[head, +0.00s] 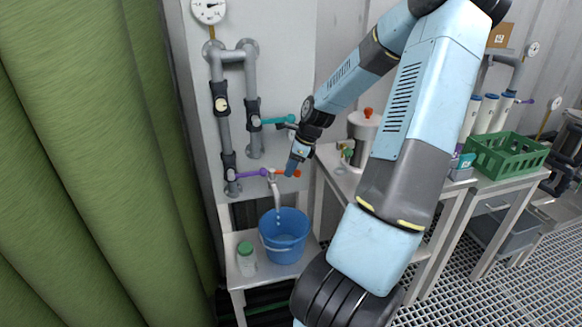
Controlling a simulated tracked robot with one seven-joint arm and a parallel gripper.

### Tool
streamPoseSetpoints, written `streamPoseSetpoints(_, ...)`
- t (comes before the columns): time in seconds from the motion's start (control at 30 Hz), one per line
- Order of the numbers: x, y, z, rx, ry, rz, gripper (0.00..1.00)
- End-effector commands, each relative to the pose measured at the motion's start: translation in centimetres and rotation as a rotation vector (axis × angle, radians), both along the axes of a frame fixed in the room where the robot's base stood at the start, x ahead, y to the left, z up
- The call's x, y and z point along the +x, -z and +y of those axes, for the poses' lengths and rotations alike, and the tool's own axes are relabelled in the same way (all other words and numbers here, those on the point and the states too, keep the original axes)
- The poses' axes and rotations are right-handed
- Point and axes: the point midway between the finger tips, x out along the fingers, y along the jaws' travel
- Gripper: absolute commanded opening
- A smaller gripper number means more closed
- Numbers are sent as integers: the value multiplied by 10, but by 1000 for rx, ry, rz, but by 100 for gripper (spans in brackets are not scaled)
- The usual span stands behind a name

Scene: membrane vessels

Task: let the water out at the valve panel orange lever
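The valve panel (278,60) is a pale upright board with grey pipes at the left of centre. The orange lever (296,174) sits low on it, pointing right from a small tap with a pale spout (276,192) curving down. My gripper (291,170) points down at the orange lever and overlaps its middle in this view. I cannot tell whether they touch, and its fingers are too small to show open or shut. A blue bucket (284,250) stands under the spout. Small pale marks like drops (278,222) show below the spout's mouth.
A purple lever (250,173) is just left of the tap, and a teal lever (277,121) is above. A gauge (208,10) tops the pipes. A green-lidded jar (246,258) stands beside the bucket. A steel vessel (362,130) and green crate (506,155) stand right. A green curtain (75,160) fills the left.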

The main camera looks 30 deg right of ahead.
Motion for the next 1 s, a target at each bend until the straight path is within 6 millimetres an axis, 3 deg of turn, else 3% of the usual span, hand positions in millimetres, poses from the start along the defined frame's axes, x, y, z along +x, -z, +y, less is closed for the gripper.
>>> streamPoseSetpoints(0.3, 0, 0, 0, 0, -1, 0, 0)
streamPoseSetpoints(1.0, 3, -1, -6, -2, 30, -1, 0)
